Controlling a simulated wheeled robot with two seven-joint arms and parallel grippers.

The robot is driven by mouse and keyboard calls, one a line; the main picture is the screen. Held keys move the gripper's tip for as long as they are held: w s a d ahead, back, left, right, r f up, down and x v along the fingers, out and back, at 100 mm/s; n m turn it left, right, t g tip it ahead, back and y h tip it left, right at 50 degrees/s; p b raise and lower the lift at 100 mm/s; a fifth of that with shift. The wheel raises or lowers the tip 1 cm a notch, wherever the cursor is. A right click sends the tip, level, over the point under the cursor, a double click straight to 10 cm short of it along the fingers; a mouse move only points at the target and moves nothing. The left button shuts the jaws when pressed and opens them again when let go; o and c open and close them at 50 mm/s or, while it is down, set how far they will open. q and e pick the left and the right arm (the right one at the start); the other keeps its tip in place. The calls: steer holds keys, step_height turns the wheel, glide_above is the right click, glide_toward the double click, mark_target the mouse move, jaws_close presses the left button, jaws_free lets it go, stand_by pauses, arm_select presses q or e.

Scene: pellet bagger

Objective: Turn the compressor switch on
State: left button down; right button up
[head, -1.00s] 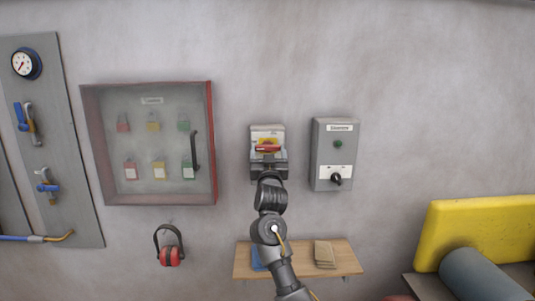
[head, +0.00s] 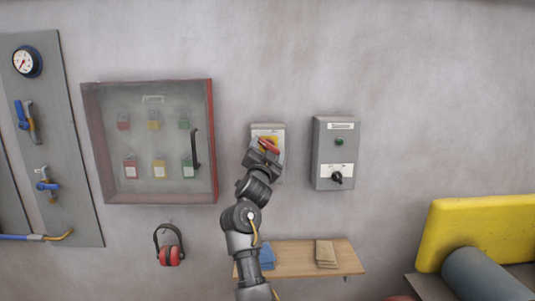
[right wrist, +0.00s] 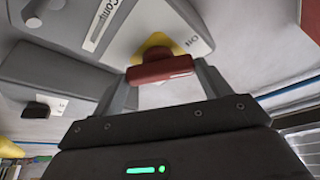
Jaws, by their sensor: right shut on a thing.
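The compressor switch is a red handle (head: 268,146) on a yellow plate (head: 263,133), on a grey wall box (head: 277,128). In the head view the handle is tilted, its right end lower. My right gripper (head: 265,151) is shut on the handle and partly covers it and the box. In the right wrist view the red handle (right wrist: 160,70) lies between the two fingers, with the yellow plate (right wrist: 157,42) behind it. My left gripper is not in view.
Right of the switch is a grey box (head: 321,150) with a green lamp and black knob. Left is a clear-fronted padlock cabinet (head: 212,150). A valve panel (head: 75,190) stands far left.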

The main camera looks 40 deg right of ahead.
steer(key=m+g, duration=0.1)
steer(key=m, duration=0.3)
steer(key=m+g+b, duration=0.1)
steer(key=m+g, duration=0.1)
steer(key=m, duration=0.1)
steer(key=shift+w+a+r+m+b, duration=0.15)
steer(key=shift+m+b, duration=0.15)
steer(key=shift+m, duration=0.1)
steer(key=shift+r+m+g+y+b, duration=0.1)
steer(key=shift+m+g+y+b, duration=0.25)
steer(key=shift+m, duration=0.75)
steer(key=shift+r+m+g+y+b, duration=0.1)
steer(key=shift+m+g+y, duration=0.25)
steer(key=shift+m, duration=0.75)
steer(key=o, duration=1)
steer(key=shift+b+v, duration=1.95)
steer(key=shift+v, duration=3.45)
steer(key=shift+f, duration=0.1)
